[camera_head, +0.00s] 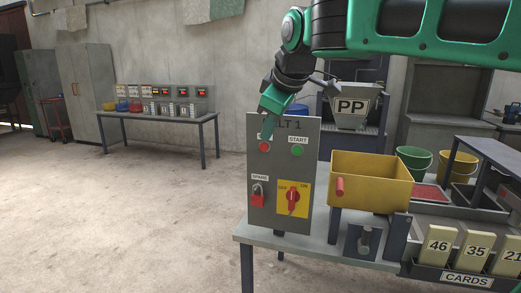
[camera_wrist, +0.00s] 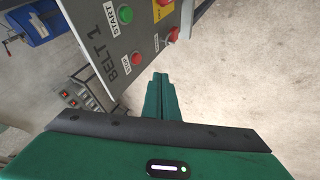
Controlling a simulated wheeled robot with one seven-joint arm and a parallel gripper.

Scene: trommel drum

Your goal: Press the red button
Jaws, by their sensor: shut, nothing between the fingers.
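The red button (camera_head: 264,147) is at the upper left of the grey BELT 1 panel (camera_head: 274,171), left of the green START button (camera_head: 297,151). My gripper (camera_head: 267,132) is shut and empty, pointing down, with its tips just above the red button in the head view and hiding part of the panel's lettering. In the wrist view the red button (camera_wrist: 138,57) shows left of and beyond my shut fingertips (camera_wrist: 160,77). A gap shows between them there; contact is not visible.
Below on the panel are a red padlock (camera_head: 258,199) and a red rotary switch (camera_head: 293,196) on a yellow plate. A yellow bin (camera_head: 372,183) stands right of the panel on the table. Open floor (camera_head: 120,210) lies to the left.

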